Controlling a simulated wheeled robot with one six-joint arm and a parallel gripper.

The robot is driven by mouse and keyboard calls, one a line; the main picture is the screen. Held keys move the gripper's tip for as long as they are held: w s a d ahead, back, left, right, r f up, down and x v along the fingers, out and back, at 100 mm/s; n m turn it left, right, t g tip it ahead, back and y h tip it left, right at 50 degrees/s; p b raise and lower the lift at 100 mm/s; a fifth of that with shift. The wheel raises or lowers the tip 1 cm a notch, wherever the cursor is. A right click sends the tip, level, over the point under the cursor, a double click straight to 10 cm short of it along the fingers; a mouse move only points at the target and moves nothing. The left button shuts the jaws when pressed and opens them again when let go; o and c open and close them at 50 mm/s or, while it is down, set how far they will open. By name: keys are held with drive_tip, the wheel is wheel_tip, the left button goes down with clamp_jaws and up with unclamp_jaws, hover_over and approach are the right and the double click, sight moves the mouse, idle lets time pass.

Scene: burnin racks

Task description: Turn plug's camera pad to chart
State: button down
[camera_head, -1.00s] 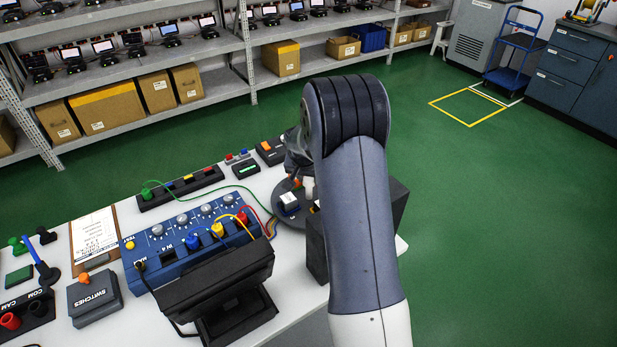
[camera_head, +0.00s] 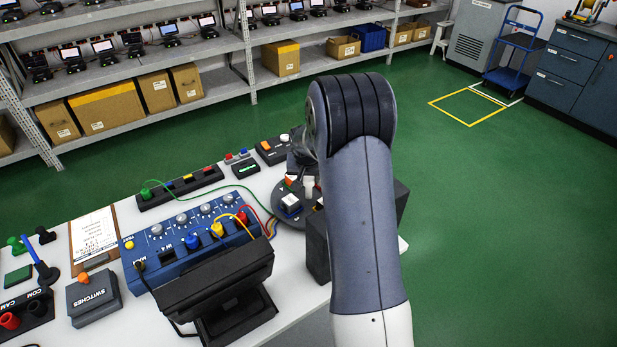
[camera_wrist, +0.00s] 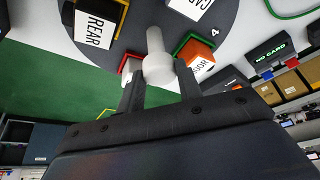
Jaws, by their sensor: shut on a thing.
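A dark round turntable (camera_wrist: 215,45) fills the top of the wrist view. It carries a white pad marked REAR (camera_wrist: 98,22), a white pad with a partly cut-off label starting "CA" (camera_wrist: 192,5), and an orange block (camera_wrist: 199,53) with a short, hard-to-read label. My gripper (camera_wrist: 159,78) is shut on an upright white peg (camera_wrist: 155,42) on the turntable. In the head view, the turntable (camera_head: 277,213) sits at the bench's far right, partly hidden by my arm. A white block (camera_head: 290,202) and an orange one (camera_head: 290,181) show on it. No chart is identifiable.
A blue panel (camera_head: 160,257) with knobs and coloured wires stands left of the turntable, behind a dark screen stand (camera_head: 215,280). A dark box (camera_head: 317,245) stands close by my arm. A clipboard (camera_head: 94,238) and a switches box (camera_head: 93,298) lie further left.

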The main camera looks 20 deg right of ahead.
drive_tip(key=shift+d+f+n+t+y+b, duration=0.15)
drive_tip(key=shift+n+y+b, duration=0.35)
drive_tip(key=shift+n, duration=0.6)
drive_tip(key=shift+r+n+t+y+b, duration=0.15)
drive_tip(key=shift+n+y+b, duration=0.15)
drive_tip(key=shift+n+b, duration=0.6)
drive_tip(key=shift+d+f+n+y+b, duration=0.1)
drive_tip(key=shift+n+y+b, duration=0.35)
drive_tip(key=shift+n+b, duration=0.75)
drive_tip(key=shift+n+y+b, duration=0.45)
drive_tip(key=shift+n+b, duration=0.4)
drive_tip(key=shift+n, duration=0.55)
drive_tip(key=shift+d+n+g+y+b, duration=0.1)
drive_tip(key=shift+n+g+y+b, duration=0.45)
drive_tip(key=shift+n+b, duration=0.75)
drive_tip(key=shift+w+n+g+y, duration=0.1)
drive_tip(key=shift+n+g+y, duration=0.25)
drive_tip(key=shift+n, duration=1.85)
drive_tip(key=c, duration=1)
unclamp_jaws()
drive_tip(key=shift+o, duration=0.2)
drive_tip(key=shift+r, duration=0.25)
